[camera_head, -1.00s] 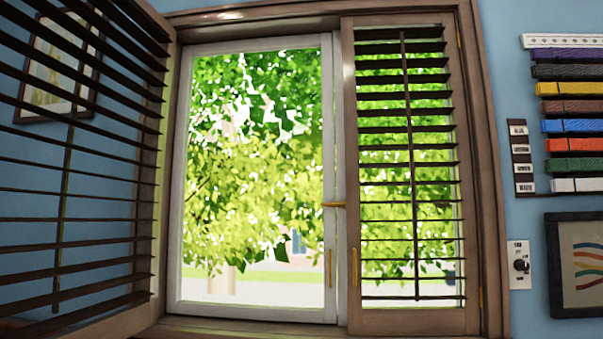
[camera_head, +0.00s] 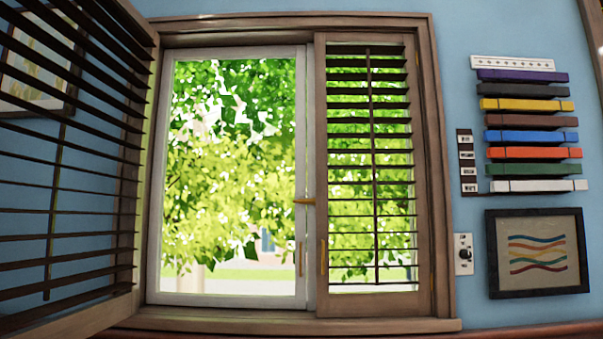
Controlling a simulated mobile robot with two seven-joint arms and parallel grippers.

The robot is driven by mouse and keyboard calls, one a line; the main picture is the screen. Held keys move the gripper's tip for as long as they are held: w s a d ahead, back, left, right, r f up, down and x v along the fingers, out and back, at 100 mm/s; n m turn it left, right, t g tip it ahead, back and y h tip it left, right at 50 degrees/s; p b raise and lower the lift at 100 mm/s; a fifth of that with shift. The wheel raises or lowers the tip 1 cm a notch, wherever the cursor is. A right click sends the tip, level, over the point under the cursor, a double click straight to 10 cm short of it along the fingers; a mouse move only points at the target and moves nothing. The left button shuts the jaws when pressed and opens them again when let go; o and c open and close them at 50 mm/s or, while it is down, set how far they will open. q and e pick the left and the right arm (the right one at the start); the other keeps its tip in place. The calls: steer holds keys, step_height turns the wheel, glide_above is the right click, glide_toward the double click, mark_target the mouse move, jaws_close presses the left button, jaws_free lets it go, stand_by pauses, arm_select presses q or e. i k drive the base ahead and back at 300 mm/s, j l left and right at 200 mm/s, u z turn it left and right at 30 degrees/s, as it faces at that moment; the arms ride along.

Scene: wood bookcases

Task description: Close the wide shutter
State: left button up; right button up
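A wide dark louvred shutter (camera_head: 128,210) is swung open at the left of the window, angled out toward me over the blue wall. Its near edge runs out of the picture at the left. A narrower louvred shutter (camera_head: 420,180) covers the right part of the window and lies flat in the frame, with a brass handle (camera_head: 323,257) on its left edge. The white-framed window pane (camera_head: 301,130) shows between the two shutters, with a brass latch (camera_head: 305,201). Neither of my grippers is in view.
The wooden window sill (camera_head: 290,324) runs below the window. On the right wall are a rack of coloured belts (camera_head: 530,120), a small label strip (camera_head: 467,163), a switch (camera_head: 464,254) and a framed wave picture (camera_head: 538,252). Another picture (camera_head: 33,85) hangs behind the open shutter.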

mark_target(82, 323)
steer(key=u, duration=0.3)
steer(key=i+j+u, duration=0.25)
steer(key=u, duration=0.15)
steer(key=i+j+u, duration=0.25)
steer(key=u, duration=0.15)
steer(key=i, duration=0.05)
